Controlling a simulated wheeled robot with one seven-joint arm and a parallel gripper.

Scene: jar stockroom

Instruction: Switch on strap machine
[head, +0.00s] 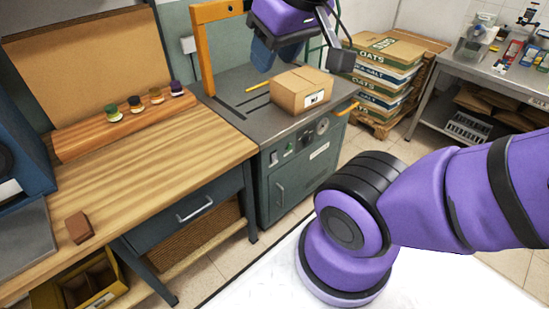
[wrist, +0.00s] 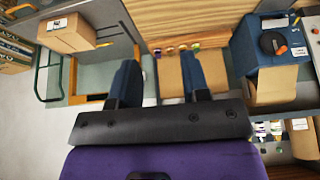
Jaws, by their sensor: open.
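The strap machine (head: 290,165) is a grey-green cabinet with a dark slotted top and an orange arch (head: 203,50) at its back left. Its front panel (head: 300,142) carries small switches, a green one among them, and a round dial (head: 322,126); their settings are too small to tell. A cardboard box (head: 301,89) with a white label sits on its top. My gripper (head: 276,52) is open and empty, above the back of the machine, apart from it. In the wrist view its two blue fingers (wrist: 160,80) are spread, with the box (wrist: 67,32) at upper left.
A wooden workbench (head: 150,150) left of the machine holds several small jars (head: 135,103) on a wooden strip and a brown block (head: 79,228). Stacked cartons (head: 385,65) stand right of the machine. A steel table (head: 500,72) is at far right. Floor shows between.

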